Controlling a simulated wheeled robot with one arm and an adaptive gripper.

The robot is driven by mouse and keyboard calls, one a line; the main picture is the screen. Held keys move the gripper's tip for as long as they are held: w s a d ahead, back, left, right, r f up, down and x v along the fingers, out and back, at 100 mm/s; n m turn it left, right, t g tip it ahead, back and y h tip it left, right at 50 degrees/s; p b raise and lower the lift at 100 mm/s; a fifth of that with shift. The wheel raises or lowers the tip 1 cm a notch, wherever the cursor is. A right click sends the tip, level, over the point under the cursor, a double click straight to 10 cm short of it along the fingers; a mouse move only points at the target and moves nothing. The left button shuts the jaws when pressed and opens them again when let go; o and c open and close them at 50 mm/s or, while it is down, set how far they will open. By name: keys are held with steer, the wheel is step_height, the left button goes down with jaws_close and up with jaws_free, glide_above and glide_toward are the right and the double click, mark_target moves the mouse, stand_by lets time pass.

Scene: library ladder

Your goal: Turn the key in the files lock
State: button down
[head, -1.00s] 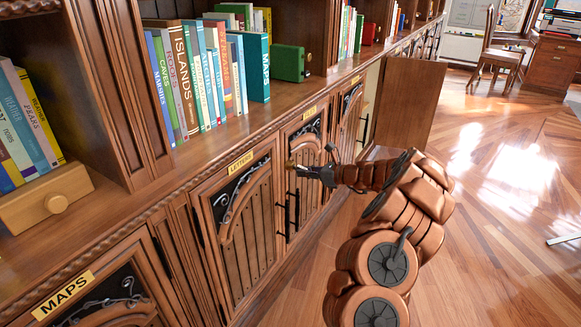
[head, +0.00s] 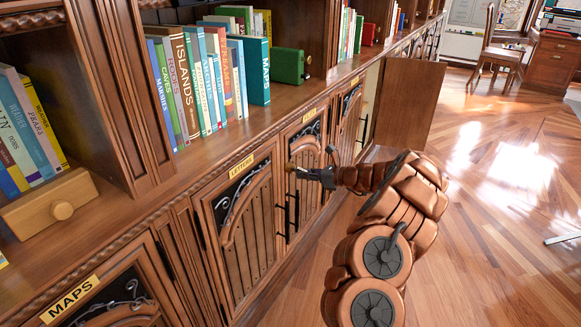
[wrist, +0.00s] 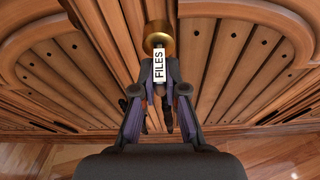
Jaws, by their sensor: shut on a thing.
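A round brass lock (wrist: 158,38) is on a wooden cabinet front in the wrist view. A white tag reading FILES (wrist: 158,66) sits just in front of it, at my fingertips. My gripper (wrist: 158,84) is shut on the key, whose body is mostly hidden behind the tag and fingers. The key end points at the lock and appears to meet it; how deep it sits cannot be seen. In the head view my gripper (head: 294,170) reaches left to the cabinet door (head: 304,150) right of the LETTERS door (head: 247,235). The key is too small to make out there.
Dark vertical door handles (head: 287,215) stand close below my gripper. A cabinet door (head: 408,105) stands open farther right, beyond my arm. Books and a green box (head: 288,65) are on the shelf above.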

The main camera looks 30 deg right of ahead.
steer(key=shift+w+a+r+m+y+p, duration=0.15)
steer(key=shift+m+y+p, duration=0.35)
steer(key=shift+p, duration=1.35)
steer(key=shift+m+p, duration=0.3)
steer(key=shift+p, duration=0.2)
steer(key=shift+m+g+p, duration=0.3)
steer(key=shift+m+p, duration=0.1)
steer(key=shift+p, duration=0.5)
steer(key=shift+m+y+p, duration=0.5)
steer(key=shift+m+p, duration=0.4)
steer(key=shift+p, duration=0.4)
steer(key=shift+m+p, duration=0.3)
steer(key=shift+m+y, duration=0.3)
steer(key=shift+m, duration=0.1)
steer(key=shift+m+p, duration=0.3)
steer(key=shift+m, duration=0.1)
